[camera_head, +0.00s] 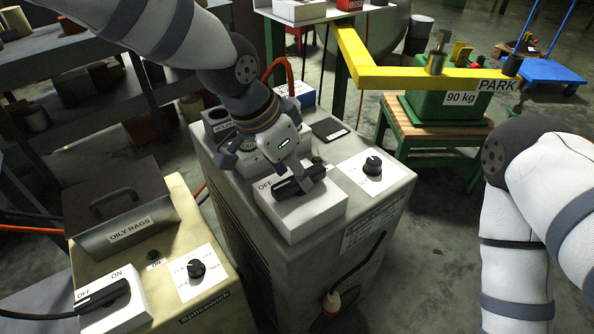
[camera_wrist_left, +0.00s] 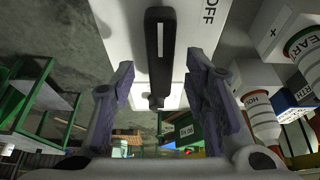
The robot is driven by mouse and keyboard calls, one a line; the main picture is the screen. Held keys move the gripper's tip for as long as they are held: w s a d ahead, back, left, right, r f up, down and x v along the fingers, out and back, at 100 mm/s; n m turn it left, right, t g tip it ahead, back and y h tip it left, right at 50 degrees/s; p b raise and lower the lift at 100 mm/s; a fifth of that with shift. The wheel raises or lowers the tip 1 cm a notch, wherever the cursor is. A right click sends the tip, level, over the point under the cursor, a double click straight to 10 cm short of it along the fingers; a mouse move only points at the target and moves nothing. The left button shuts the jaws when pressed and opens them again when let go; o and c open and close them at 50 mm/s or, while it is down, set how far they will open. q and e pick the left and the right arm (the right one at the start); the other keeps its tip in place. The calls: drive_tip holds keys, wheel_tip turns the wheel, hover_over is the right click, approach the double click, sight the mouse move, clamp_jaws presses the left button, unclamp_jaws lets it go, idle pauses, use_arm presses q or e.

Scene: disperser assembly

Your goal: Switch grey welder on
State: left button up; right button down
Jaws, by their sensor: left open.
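The grey welder (camera_head: 368,229) is a large grey cabinet in the middle of the head view. A white switch box (camera_head: 300,218) sits on its top, with a black lever handle (camera_head: 316,172) and an OFF label near the handle's left end. Any ON label is hidden behind my gripper. My left gripper (camera_head: 287,174) is over the switch box, open. In the left wrist view, the handle (camera_wrist_left: 158,60) lies between the two separated fingers, with gaps on both sides. My right arm shows at the right; its gripper is out of view.
A black knob (camera_head: 372,166) on a white plate is right of the switch. A yellow PARK bar (camera_head: 420,77) is behind. A cable hangs down the welder's front.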

use_arm(q)
drive_tip(key=shift+x, duration=1)
use_arm(e)
drive_tip(key=shift+s+f, duration=0.15)
use_arm(q)
clamp_jaws()
